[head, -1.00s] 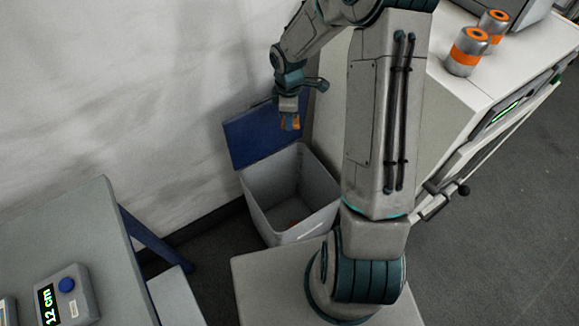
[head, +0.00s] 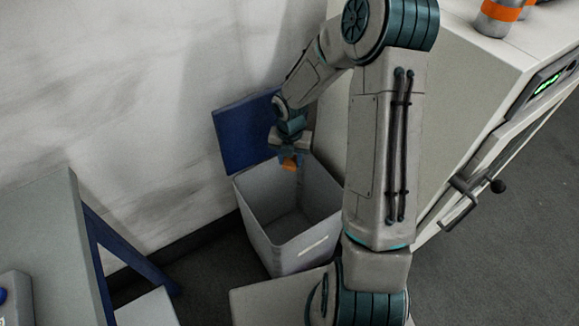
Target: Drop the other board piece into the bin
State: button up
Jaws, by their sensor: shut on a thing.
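The bin (head: 292,262) is a grey open-topped box with a blue lid (head: 243,138) tilted up behind it. My gripper (head: 288,158) is above the back part of the bin's opening, pointing down. It is shut on a small copper-orange board piece (head: 289,166), which hangs just below the fingers. The fingers and piece are small here, so the exact hold is hard to see. The part of the bin's floor in view looks bare, and its near wall hides the rest.
A white cabinet (head: 452,110) with a door handle stands to the right, with orange-banded cylinders (head: 497,17) on top. A grey table (head: 45,235) with blue legs is at the left. A pale wall (head: 110,110) rises behind the bin.

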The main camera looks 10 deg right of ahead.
aim_at(290, 162)
jog(key=shift+f+n+b, duration=0.35)
jog(key=shift+f+n, duration=0.05)
jog(key=shift+f, duration=0.15)
notch_tip(290, 162, down, 6)
jog(key=b, duration=0.5)
jog(key=shift+r+b, duration=0.2)
jog(key=shift+b, duration=0.1)
jog(key=o, duration=1)
jog(key=shift+o, duration=0.2)
jog(key=shift+r, duration=0.15)
notch_tip(290, 162, up, 14)
jog(key=p, duration=0.4)
jog(key=shift+s, duration=0.1)
jog(key=shift+f, duration=0.2)
